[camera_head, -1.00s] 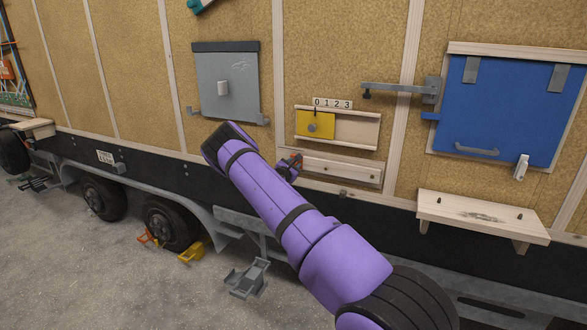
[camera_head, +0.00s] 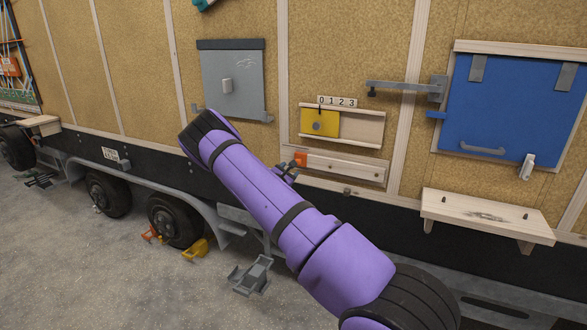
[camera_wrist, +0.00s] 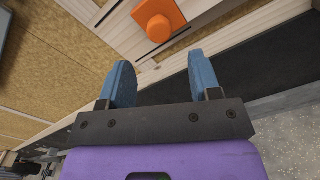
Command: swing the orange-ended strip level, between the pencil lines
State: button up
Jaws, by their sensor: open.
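The pale wooden strip (camera_head: 347,171) lies low on the tan trailer wall, with its orange end (camera_head: 300,159) at the left. It looks roughly parallel to the slider rail above it. In the wrist view the orange end (camera_wrist: 153,16) shows as a square block with a round knob, beyond the fingertips. My gripper (camera_head: 288,170) is just below the orange end in the head view, partly hidden by my purple arm. In the wrist view its two blue fingers (camera_wrist: 160,72) are apart with nothing between them. I cannot make out the pencil lines.
Above the strip is a yellow slider (camera_head: 320,123) in a wooden rail, with a number plate (camera_head: 337,102). A grey panel (camera_head: 233,80) is to the left, a blue door (camera_head: 511,105) to the right. A wooden shelf (camera_head: 487,216) juts out at lower right.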

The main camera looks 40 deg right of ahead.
jog(key=shift+v, duration=1.1)
